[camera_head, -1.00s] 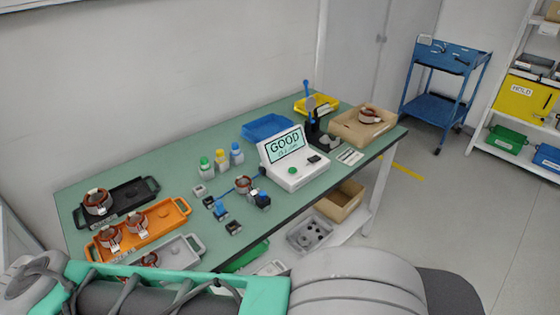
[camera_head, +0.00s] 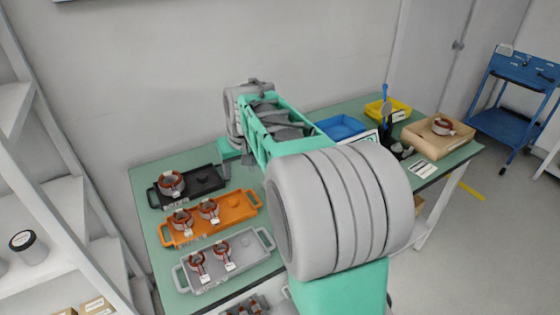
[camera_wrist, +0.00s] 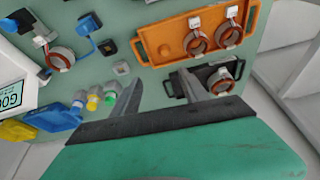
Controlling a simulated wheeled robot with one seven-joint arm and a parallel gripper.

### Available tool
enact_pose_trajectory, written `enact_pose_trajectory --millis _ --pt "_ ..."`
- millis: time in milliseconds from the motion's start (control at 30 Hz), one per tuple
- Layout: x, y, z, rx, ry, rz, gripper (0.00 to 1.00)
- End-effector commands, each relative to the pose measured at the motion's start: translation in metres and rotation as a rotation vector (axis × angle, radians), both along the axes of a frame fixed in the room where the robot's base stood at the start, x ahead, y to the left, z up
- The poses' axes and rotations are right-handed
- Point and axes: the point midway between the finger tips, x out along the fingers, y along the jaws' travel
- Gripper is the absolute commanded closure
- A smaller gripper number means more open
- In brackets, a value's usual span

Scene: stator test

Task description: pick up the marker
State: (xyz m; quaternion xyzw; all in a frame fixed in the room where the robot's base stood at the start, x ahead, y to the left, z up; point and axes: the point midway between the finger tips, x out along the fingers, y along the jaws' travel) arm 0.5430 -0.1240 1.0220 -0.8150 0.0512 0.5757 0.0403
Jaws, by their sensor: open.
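I cannot make out a marker for certain in either current view. My gripper (camera_wrist: 160,90) is open in the wrist view, its two fingers spread over the green table (camera_wrist: 150,72) with nothing between them. The right finger is beside the black tray (camera_wrist: 178,86). Small bottles with green, yellow and blue caps (camera_wrist: 94,101) stand just left of the left finger.
The orange tray (camera_head: 183,236) and grey tray (camera_head: 190,282) hold copper-wound stators. A blue bin (camera_head: 341,127), yellow bin (camera_head: 398,110) and cardboard-coloured box (camera_head: 430,146) stand toward the right. White shelving (camera_head: 60,225) is at left; a blue cart (camera_head: 500,122) is at right.

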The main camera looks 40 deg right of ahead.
Motion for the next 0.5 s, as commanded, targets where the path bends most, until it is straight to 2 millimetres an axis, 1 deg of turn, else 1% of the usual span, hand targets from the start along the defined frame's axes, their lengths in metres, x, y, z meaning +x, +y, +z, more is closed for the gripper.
enact_pose_trajectory --millis 33,67,100,200,233,300,333,400,500 --pt "0.028 -0.04 -0.008 0.002 -0.001 -0.038 0.48" --pt "0.043 -0.061 -0.011 0.0 -0.007 -0.052 0.48" --pt "0.059 -0.089 -0.017 -0.002 -0.014 -0.07 0.48" --pt "0.085 -0.145 -0.032 -0.009 -0.032 -0.104 0.48" --pt "0.089 -0.158 -0.035 -0.011 -0.037 -0.112 0.48" --pt "0.096 -0.179 -0.042 -0.015 -0.044 -0.121 0.48" --pt "0.098 -0.184 -0.044 -0.016 -0.046 -0.123 0.48" --pt "0.102 -0.19 -0.051 -0.017 -0.047 -0.124 0.48" --pt "0.107 -0.19 -0.064 -0.016 -0.047 -0.123 0.48"
